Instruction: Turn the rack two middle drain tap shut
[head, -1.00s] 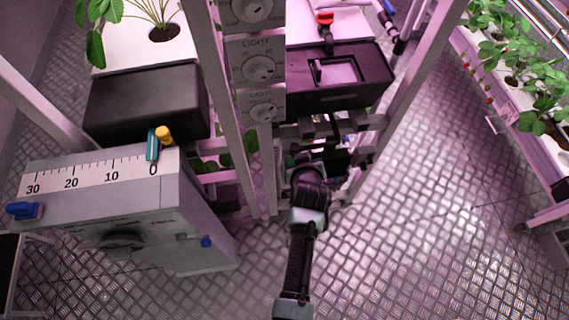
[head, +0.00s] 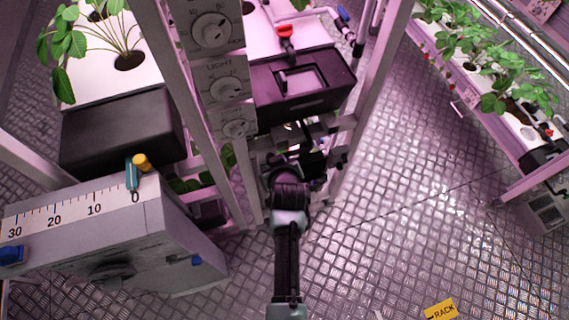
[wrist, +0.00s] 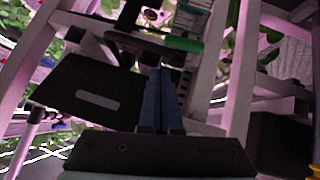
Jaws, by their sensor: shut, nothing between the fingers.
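In the wrist view, the two blue fingers of my gripper (wrist: 160,74) are pressed together, with nothing between them. A green bar-shaped part (wrist: 184,44), possibly a handle, lies just beyond and right of the fingertips; I cannot tell whether they touch it. In the head view, my wrist reaches low into the rack (head: 375,80), under its upper black box (head: 300,88), and the fingertips are hidden. A red tap handle (head: 285,31) stands above that box. I cannot identify the middle drain tap for certain.
A dark box (wrist: 90,98) is close left of my fingers in the wrist view. Pale rack posts stand on both sides. A grey cabinet with a scale (head: 75,205) is at left. Another plant rack (head: 500,120) is at right, with open metal floor (head: 400,200) between.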

